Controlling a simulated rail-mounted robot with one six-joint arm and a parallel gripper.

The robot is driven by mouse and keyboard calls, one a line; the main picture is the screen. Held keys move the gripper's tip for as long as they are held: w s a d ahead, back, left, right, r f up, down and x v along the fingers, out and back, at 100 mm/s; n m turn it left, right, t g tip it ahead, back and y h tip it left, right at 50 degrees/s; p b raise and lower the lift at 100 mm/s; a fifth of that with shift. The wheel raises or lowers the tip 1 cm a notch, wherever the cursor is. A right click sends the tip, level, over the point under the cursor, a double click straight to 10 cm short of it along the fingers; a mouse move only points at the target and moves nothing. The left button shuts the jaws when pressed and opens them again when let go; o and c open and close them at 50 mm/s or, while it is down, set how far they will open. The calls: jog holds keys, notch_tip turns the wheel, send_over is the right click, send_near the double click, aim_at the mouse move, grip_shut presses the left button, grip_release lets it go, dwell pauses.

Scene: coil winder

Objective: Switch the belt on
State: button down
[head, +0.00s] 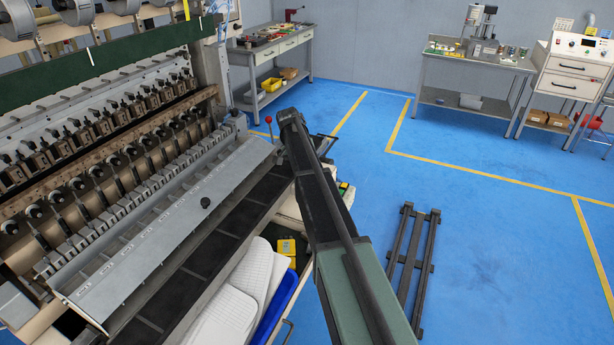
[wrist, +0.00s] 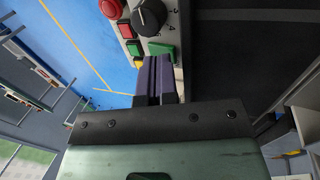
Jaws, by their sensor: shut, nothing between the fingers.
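In the wrist view a control panel (wrist: 180,22) stands in front of my gripper (wrist: 153,60). It carries a black rotary knob (wrist: 150,18), a red round button (wrist: 112,8), a red square button (wrist: 125,30) and two green buttons, left (wrist: 133,48) and right (wrist: 161,50). My gripper is shut and empty. Its purple fingertips point at the lower edge of the panel, just below the right green button and partly over it; I cannot tell whether they touch. In the head view a long dark belt-like strip (head: 203,253) runs along the winder; my arm hides the gripper.
The coil winder (head: 130,190) fills the left of the head view. White stacked sheets (head: 232,300) and a blue bin (head: 285,300) lie beside the strip. A dark rail frame (head: 411,262) lies on the blue floor, right of my arm. Workbenches (head: 475,70) stand at the back.

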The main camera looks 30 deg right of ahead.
jog(key=shift+f+b, duration=0.6)
dwell(0.3)
notch_tip(320, 180, up, 7)
jog(key=p, duration=0.7)
jog(key=shift+r, duration=0.15)
jog(key=s+a+n+t, duration=0.1)
jog(key=s+a+n, duration=0.2)
jog(key=s+a, duration=0.4)
jog(key=s+a+n+y, duration=0.1)
jog(key=s+a+n, duration=0.2)
jog(key=s+a, duration=0.4)
jog(key=s+a+f+n+t+y, duration=0.1)
jog(key=s+a+n, duration=0.3)
jog(key=s, duration=1.4)
jog(key=a, duration=0.4)
jog(key=shift+s+t, duration=0.2)
jog(key=shift+t, duration=0.1)
